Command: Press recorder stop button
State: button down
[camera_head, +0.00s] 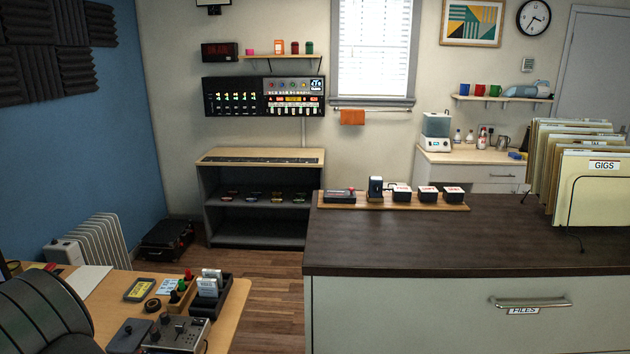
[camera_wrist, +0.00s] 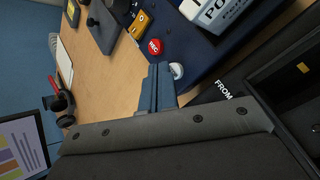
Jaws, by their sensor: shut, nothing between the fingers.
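In the wrist view, a dark blue device (camera_wrist: 200,52) sits on the wooden desk. It carries a round red button (camera_wrist: 154,47) marked REC and a round whitish button (camera_wrist: 177,70) with no readable marking. My gripper (camera_wrist: 159,68) is shut and empty, with its blue-grey fingertips beside the whitish button, below the red one. The fingers overlap the edge of the whitish button in the picture; I cannot tell whether they touch it. In the head view I cannot make out this device or my gripper.

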jog(key=shift+r, duration=0.15)
notch_tip(320, 180, up, 6)
jog(key=shift+f, duration=0.1)
dwell(0.6)
dwell(0.5)
notch_tip(320, 180, down, 7)
jog(key=shift+r, duration=0.2)
dwell(0.3)
jog(key=shift+r, duration=0.1)
